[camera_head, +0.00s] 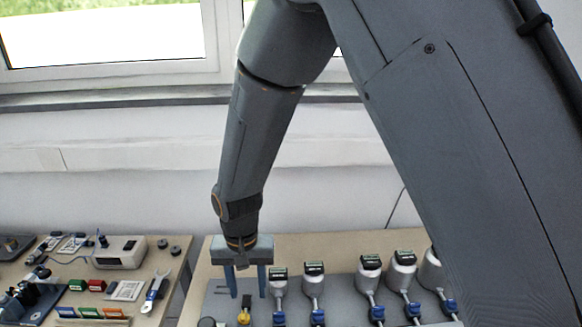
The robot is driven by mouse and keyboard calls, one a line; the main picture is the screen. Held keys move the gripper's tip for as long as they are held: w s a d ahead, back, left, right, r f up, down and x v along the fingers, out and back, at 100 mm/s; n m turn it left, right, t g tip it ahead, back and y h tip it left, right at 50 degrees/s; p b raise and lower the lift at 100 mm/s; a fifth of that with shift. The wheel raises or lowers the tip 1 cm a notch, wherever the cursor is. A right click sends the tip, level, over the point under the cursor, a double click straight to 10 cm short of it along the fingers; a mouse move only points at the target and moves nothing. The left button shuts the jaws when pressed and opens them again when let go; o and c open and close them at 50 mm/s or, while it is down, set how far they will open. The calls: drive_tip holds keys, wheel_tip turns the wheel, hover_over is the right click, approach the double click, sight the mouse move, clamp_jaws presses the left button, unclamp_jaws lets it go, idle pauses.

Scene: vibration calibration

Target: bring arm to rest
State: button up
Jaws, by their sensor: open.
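My gripper (248,284) points down over the left part of the right-hand table (330,244). Its two blue-grey fingers stand apart, with nothing visible between them. A white cylindrical sensor with a dark green-labelled top (278,279) is just right of the right finger; I cannot tell if they touch. A small yellow and black part (244,312) shows below the fingers. My arm reaches down from the top of the picture to the gripper.
Several similar white sensors, one of them mid-row (370,270), stand in a row on a grey plate with blue fittings. The left table (178,262) holds a beige instrument box (120,252), a wrench (155,292) and small parts. A gap separates the tables. A window (110,40) is behind.

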drive_tip(key=w+d+r, duration=0.1)
drive_tip(key=d+r, duration=0.2)
drive_tip(key=d, duration=0.6)
drive_tip(key=w+d+r, duration=0.1)
drive_tip(key=d+r, duration=0.3)
drive_tip(key=d, duration=0.6)
drive_tip(key=s+d+r, duration=0.1)
drive_tip(key=s+d, duration=0.2)
drive_tip(key=d, duration=0.4)
drive_tip(key=s+d+r+m+t, duration=0.1)
drive_tip(key=s+d+r, duration=0.1)
drive_tip(key=s+d, duration=0.2)
drive_tip(key=d, duration=0.2)
drive_tip(key=shift+d, duration=0.4)
drive_tip(key=shift+r, duration=0.1)
